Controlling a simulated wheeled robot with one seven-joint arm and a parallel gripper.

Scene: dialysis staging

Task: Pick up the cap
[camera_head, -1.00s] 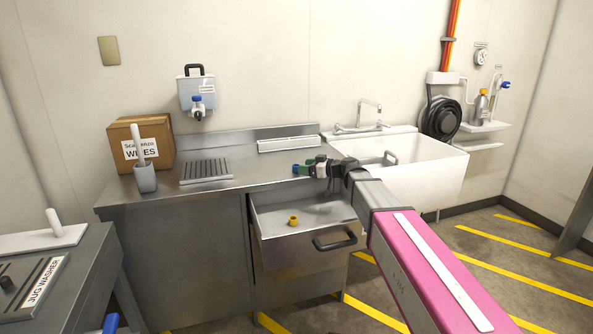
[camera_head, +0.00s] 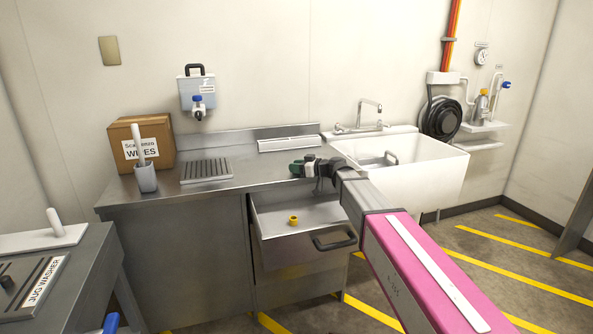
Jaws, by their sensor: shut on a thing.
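My gripper (camera_head: 299,168) is above the right part of the steel counter, over the back of the open drawer. Its fingertips look dark green and point left. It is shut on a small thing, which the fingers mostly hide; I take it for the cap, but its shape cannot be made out. A small yellow cap-like piece (camera_head: 293,220) lies in the open drawer (camera_head: 320,212), below and apart from my gripper.
The steel counter (camera_head: 235,172) holds a drain grate (camera_head: 206,171), a wipes box (camera_head: 158,130) and a grey cup with a white handle (camera_head: 146,178). A white sink (camera_head: 425,178) stands at right. A jug washer bench (camera_head: 70,290) is at lower left. A dispenser (camera_head: 197,94) hangs on the wall.

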